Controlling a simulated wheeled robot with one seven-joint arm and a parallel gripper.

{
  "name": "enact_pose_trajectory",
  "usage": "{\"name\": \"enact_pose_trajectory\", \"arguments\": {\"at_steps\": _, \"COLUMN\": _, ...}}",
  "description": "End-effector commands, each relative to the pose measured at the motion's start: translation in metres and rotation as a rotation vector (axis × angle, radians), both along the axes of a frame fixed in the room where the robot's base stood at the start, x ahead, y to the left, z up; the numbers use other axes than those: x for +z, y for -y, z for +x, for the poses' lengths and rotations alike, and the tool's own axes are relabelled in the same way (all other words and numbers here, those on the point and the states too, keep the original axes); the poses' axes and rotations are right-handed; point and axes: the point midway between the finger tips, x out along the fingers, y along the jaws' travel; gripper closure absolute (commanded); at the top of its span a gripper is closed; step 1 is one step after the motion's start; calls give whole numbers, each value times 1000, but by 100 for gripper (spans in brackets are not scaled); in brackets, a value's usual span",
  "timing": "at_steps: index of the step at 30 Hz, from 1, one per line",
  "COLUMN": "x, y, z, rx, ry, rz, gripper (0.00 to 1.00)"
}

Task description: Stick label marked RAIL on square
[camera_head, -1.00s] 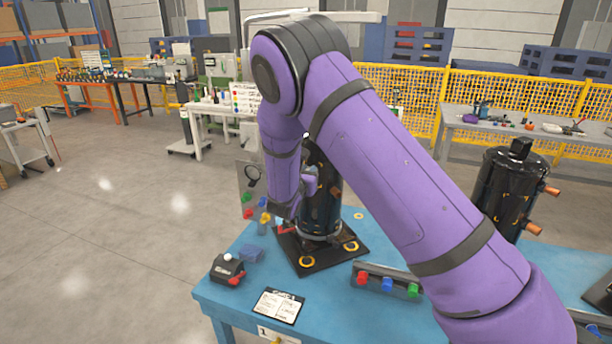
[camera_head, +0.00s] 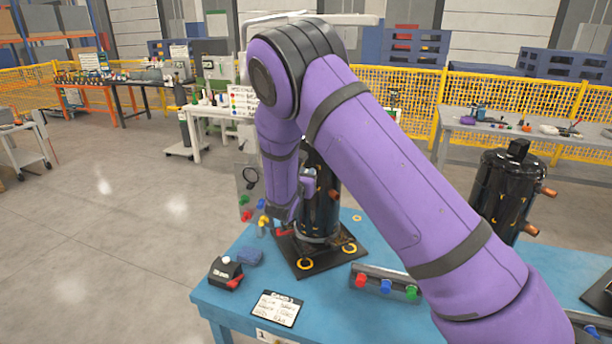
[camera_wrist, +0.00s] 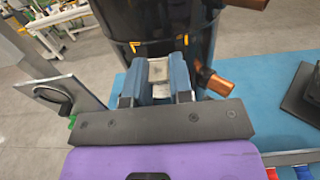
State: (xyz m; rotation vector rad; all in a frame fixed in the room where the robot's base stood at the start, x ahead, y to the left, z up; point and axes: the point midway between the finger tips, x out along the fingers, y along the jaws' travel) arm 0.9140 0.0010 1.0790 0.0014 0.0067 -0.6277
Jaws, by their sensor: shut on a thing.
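My gripper (camera_wrist: 158,72) is shut on a small pale label (camera_wrist: 158,70), which shows between its blue fingers in the wrist view. The label's print is too small to read. The fingertips are close against the side of a black compressor (camera_wrist: 120,18); I cannot tell whether the label touches it. Yellow corner marks of the square (camera_wrist: 135,46) show on the compressor just beyond the fingertips, and the rest of the square is hidden. In the head view the compressor (camera_head: 320,208) stands upright on a dark base plate, partly hidden by my arm.
Copper stubs (camera_wrist: 215,82) stick out of the compressor right of my gripper. A panel with a magnifier (camera_wrist: 72,97) stands at left. On the blue table (camera_head: 235,308) are a label card (camera_head: 276,308), a black device (camera_head: 225,272) and a rail with coloured knobs (camera_head: 385,284).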

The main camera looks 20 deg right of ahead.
Motion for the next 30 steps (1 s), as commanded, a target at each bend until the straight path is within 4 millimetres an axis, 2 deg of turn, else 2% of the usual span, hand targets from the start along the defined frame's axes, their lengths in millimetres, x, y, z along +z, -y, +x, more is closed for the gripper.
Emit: {"name": "enact_pose_trajectory", "arguments": {"at_steps": 30, "x": 0, "y": 4, "z": 5, "rx": -1, "ry": 0, "rz": 0, "gripper": 100}}
